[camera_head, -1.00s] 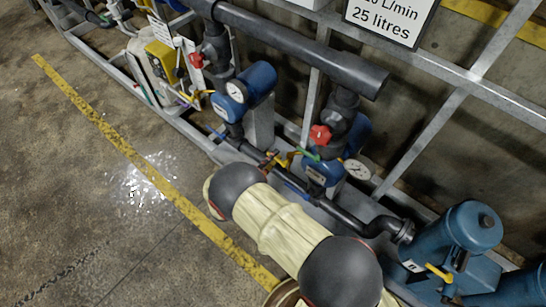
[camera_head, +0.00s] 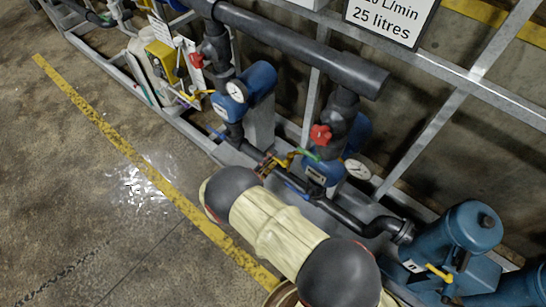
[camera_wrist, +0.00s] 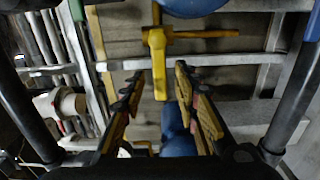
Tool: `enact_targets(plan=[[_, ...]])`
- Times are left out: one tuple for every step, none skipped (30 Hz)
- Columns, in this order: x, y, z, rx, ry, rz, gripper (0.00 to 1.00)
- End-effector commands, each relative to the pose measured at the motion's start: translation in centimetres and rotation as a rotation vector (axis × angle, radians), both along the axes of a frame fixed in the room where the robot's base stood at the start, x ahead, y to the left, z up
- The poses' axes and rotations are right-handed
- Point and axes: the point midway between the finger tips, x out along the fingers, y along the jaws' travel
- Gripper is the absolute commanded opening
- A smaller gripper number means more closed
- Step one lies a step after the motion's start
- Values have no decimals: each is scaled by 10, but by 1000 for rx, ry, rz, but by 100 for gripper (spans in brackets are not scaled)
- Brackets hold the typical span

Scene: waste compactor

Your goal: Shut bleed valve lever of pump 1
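A yellow lever (camera_wrist: 158,68) shows in the wrist view, with its long part pointing down the picture and a thinner yellow bar running right from its top. It lies between the fingers of my gripper (camera_wrist: 159,72), with gaps on both sides. The gripper is open. In the head view a small yellow lever (camera_head: 283,160) sits by the piping at the centre, beside a green handle (camera_head: 304,153). My gripper tips (camera_head: 267,165) are just left of it, mostly hidden by my arm. I cannot read which pump the lever belongs to.
A red valve handle (camera_head: 321,135) and a pressure gauge (camera_head: 357,169) stand close by. A thick dark pipe (camera_head: 300,50) runs above. Another yellow lever (camera_head: 438,273) is on the blue pump (camera_head: 465,235) at lower right. The floor (camera_head: 90,200) at left is clear.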

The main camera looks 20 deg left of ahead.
Motion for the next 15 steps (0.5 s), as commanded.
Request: enact_targets(plan=[[-9,5,0,0,0,6,31],[-14,7,0,0,0,5,31],[-22,11,0,0,1,6,31],[-28,13,0,0,1,7,31],[-34,16,0,0,1,6,31],[-42,19,0,0,0,7,31],[-47,21,0,0,0,6,31],[-53,24,0,0,0,6,31],[-60,26,0,0,0,6,31],[-65,28,0,0,0,5,31],[-70,31,0,0,0,6,31],[-76,32,0,0,0,5,31],[-80,34,-1,0,1,4,31],[-83,36,-1,0,1,5,31],[-87,37,-1,0,1,4,31]])
